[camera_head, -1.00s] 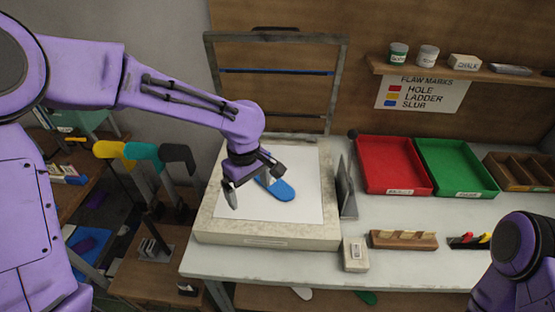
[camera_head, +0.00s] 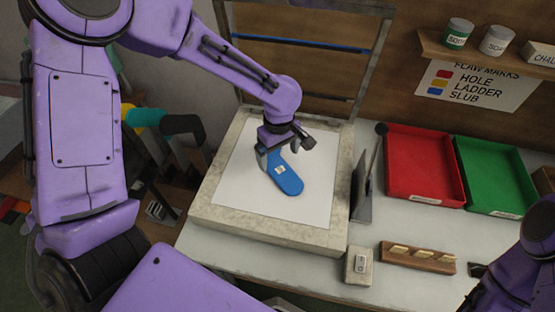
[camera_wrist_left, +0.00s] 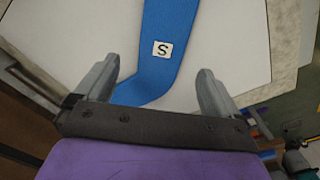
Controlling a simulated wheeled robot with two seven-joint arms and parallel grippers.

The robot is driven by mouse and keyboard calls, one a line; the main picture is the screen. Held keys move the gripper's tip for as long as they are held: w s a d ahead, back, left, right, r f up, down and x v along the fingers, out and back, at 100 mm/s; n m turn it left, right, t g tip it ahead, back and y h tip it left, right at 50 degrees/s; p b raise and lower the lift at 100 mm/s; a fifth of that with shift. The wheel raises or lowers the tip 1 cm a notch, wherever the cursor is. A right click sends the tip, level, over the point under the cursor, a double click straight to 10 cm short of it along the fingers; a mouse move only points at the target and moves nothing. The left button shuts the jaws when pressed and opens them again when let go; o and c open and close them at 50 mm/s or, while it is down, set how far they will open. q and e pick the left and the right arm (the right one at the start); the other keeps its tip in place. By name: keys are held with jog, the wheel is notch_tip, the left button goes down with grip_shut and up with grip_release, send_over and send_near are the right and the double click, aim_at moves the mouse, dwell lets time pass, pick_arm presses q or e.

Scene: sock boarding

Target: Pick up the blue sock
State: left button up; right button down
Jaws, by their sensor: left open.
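The blue sock (camera_head: 287,178) lies flat on the white surface of the stone-edged board in the head view. In the left wrist view the blue sock (camera_wrist_left: 172,62) carries a white label with an "S" and runs between the fingers. My left gripper (camera_head: 283,158) is over the sock's upper end, its fingers apart on either side. In the left wrist view the left gripper (camera_wrist_left: 160,88) is open, with a gap between each finger and the sock. My right arm shows only at the lower right edge of the head view; its gripper is out of view.
The board (camera_head: 265,232) has a raised metal frame (camera_head: 368,75) behind it. A red tray (camera_head: 413,193) and a green tray (camera_head: 478,203) stand to the right. A wooden block (camera_head: 417,258) and a small boxed switch (camera_head: 359,265) sit at the front right.

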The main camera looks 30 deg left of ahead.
aim_at(277, 166)
pick_arm(q)
jog(key=f, duration=0.4)
jog(key=shift+w+a+f, duration=0.2)
jog(key=shift+s, duration=0.2)
jog(key=shift+r, duration=0.1)
jog(key=shift+c, duration=1.3)
jog(key=c, duration=0.9)
jog(key=shift+o, duration=0.2)
